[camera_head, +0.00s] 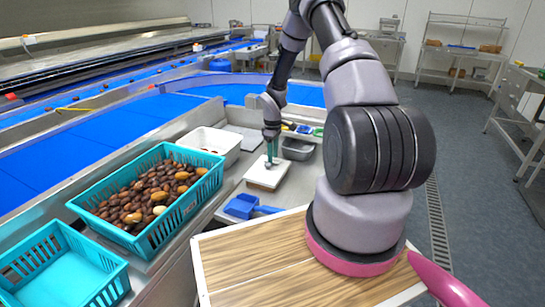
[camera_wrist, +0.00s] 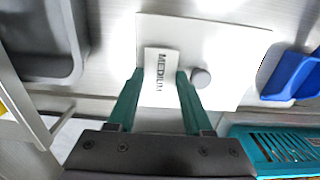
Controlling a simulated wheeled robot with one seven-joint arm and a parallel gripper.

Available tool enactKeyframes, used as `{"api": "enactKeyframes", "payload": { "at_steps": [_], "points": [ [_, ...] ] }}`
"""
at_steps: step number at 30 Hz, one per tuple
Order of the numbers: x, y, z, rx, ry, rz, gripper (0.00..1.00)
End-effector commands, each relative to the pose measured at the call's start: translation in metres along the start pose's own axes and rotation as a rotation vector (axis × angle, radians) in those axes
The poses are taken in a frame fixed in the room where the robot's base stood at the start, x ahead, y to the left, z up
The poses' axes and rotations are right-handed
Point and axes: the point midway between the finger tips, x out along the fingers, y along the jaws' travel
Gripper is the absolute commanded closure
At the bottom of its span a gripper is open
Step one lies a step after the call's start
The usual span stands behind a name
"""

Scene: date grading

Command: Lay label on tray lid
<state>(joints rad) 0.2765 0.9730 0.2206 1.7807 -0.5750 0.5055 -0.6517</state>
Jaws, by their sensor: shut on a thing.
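The label (camera_wrist: 160,62) is a small white piece printed "MEDIUM", seen in the wrist view between the two green fingers of my gripper (camera_wrist: 160,74). My gripper is shut on it. The white square tray lid (camera_wrist: 218,45), with a round grey knob (camera_wrist: 200,78), lies beyond and under the label. The knob is just right of the right finger. In the head view my gripper (camera_head: 271,157) points down over the tray lid (camera_head: 262,178) on the steel bench. Whether the label touches the lid I cannot tell; the label is too small to make out there.
A blue scoop (camera_head: 241,206) lies in front of the lid. A grey tub (camera_head: 298,149) stands behind right, a white tub (camera_head: 210,145) behind left. A turquoise crate of dates (camera_head: 196,195) and an empty turquoise crate (camera_head: 65,268) stand left. A wooden-topped surface (camera_head: 255,262) is nearest.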

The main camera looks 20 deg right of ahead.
Motion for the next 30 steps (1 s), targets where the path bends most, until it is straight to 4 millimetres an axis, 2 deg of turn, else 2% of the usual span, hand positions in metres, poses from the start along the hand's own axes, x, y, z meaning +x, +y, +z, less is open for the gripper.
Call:
{"api": "enactKeyframes", "payload": {
  "at_steps": [2,12,13,23,26,30],
  "points": [
    [0.007,0.000,-0.001,-0.002,0.001,0.000,1.00],
    [0.010,0.000,0.000,-0.001,0.001,0.001,1.00],
    [0.009,0.000,0.000,-0.001,0.001,0.001,0.38],
    [0.006,0.001,0.000,-0.001,0.001,0.002,0.37],
    [-0.004,0.001,0.000,0.000,0.002,0.003,0.37],
    [-0.032,0.002,0.000,0.001,0.003,0.005,0.37]
  ]
}}
